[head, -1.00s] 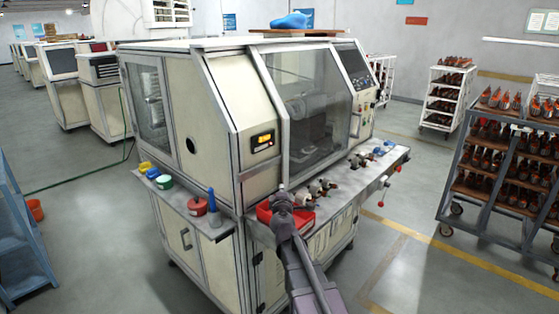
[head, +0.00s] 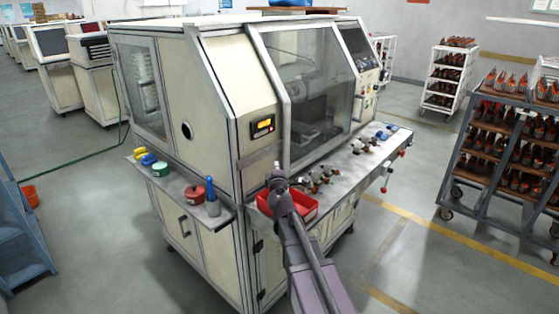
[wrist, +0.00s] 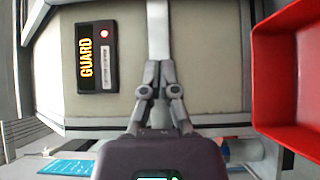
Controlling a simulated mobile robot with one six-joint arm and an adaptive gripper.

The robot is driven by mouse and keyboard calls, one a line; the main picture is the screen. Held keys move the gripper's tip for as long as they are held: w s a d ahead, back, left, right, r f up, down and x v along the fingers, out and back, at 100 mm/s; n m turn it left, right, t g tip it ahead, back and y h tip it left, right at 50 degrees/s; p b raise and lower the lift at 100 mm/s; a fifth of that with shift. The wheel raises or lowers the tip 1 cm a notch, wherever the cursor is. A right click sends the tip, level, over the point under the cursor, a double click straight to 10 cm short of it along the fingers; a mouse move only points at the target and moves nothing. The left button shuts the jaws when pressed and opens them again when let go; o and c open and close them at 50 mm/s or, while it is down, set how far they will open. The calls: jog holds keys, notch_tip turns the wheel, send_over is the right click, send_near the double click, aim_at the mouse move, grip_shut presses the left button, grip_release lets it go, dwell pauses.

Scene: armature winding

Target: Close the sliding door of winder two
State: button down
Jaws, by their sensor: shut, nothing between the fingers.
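Winder two appears to be the large cream machine (head: 225,85) in the middle of the head view. Its framed glass sliding door (head: 310,85) covers the front window, with a grey metal upright along the left edge. My gripper (head: 277,170) is at the foot of that upright, above the front ledge. In the wrist view, my gripper (wrist: 157,68) is shut, with its fingertips at the lower end of a pale metal bar (wrist: 158,28). Contact cannot be told. A GUARD panel (wrist: 97,57) with a lit red lamp lies left of the bar.
A red bin (head: 297,212) stands on the front ledge, close to my gripper; its wall (wrist: 267,75) fills the right of the wrist view. Metal parts and knobs line the ledge further right. Pots and tools sit on the left side shelf. A loaded trolley (head: 470,165) stands right, across open floor.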

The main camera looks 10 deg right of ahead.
send_near(282, 146)
jog(key=w, duration=0.1)
jog(key=w+a, duration=0.1)
jog(key=w, duration=0.1)
jog(key=w+a, duration=0.1)
jog(key=shift+w+r, duration=0.1)
jog(key=shift+w, duration=0.05)
jog(key=shift+w+d, duration=0.45)
jog(key=shift+d, duration=0.4)
jog(key=shift+w+d, duration=0.45)
jog(key=shift+d, duration=0.3)
jog(key=shift+a, duration=0.1)
